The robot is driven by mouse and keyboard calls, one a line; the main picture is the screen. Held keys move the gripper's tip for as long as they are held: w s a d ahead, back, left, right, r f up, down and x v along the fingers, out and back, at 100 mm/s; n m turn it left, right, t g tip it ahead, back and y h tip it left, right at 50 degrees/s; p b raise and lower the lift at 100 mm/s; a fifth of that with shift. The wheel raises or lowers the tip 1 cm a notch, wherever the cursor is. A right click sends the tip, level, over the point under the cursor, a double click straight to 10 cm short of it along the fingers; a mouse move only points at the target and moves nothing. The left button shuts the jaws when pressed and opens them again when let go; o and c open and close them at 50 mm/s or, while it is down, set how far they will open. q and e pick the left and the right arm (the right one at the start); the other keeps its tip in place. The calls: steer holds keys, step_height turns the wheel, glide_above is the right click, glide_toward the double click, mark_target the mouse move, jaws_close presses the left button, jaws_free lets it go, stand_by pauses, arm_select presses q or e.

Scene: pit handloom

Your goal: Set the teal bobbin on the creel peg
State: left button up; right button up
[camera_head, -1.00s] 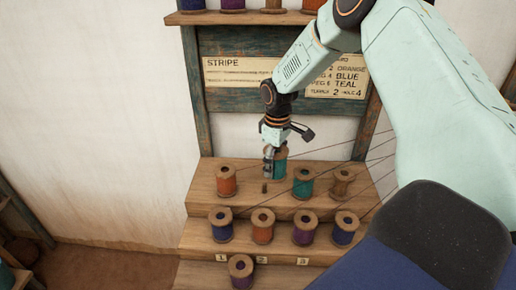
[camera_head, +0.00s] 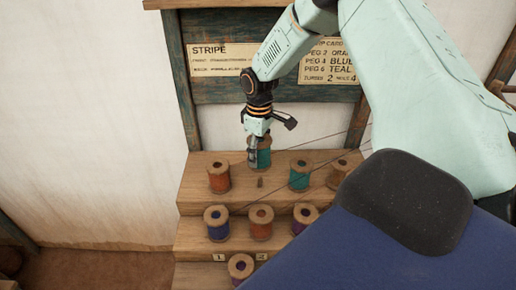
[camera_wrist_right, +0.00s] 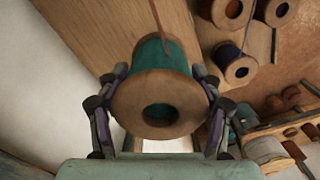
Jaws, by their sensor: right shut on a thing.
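My right gripper (camera_head: 253,157) is shut on a teal bobbin (camera_head: 264,154) above the back of the creel's top step. In the right wrist view the teal bobbin (camera_wrist_right: 128,101) sits between the two fingers, with its wooden end and dark hole facing the camera. A short bare peg (camera_head: 260,183) stands on the top step, just below and in front of the held bobbin in the head view. The bobbin appears apart from the peg. My left gripper is not in view.
An orange bobbin (camera_head: 219,179) stands left of the bare peg and another teal bobbin (camera_head: 299,177) right of it. Several bobbins stand on the lower steps. A sign board (camera_head: 222,58) is behind. Thin threads (camera_head: 318,139) run to the right.

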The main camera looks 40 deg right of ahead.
mark_target(259, 177)
steer(key=shift+s+a+f+b, duration=0.15)
steer(key=shift+f+b, duration=0.2)
steer(key=shift+f, duration=0.2)
steer(key=shift+s+f+b, duration=0.15)
steer(key=shift+f+b, duration=0.35)
steer(key=shift+b, duration=0.05)
steer(key=shift+d+f+b, duration=0.25)
steer(key=shift+f+b, duration=0.25)
steer(key=shift+f, duration=0.1)
steer(key=shift+w+a+f+b, duration=0.1)
steer(key=shift+w+f+b, duration=0.2)
steer(key=shift+f, duration=0.2)
steer(key=shift+a+f, duration=0.1)
steer(key=shift+f, duration=0.3)
steer(key=shift+s+f+b, duration=0.25)
steer(key=shift+f+b, duration=0.2)
steer(key=shift+b, duration=0.1)
steer(key=shift+w+f+b, duration=0.2)
steer(key=shift+f+b, duration=0.3)
steer(key=shift+f, duration=0.4)
steer(key=shift+f+b, duration=0.3)
steer(key=shift+f, duration=0.1)
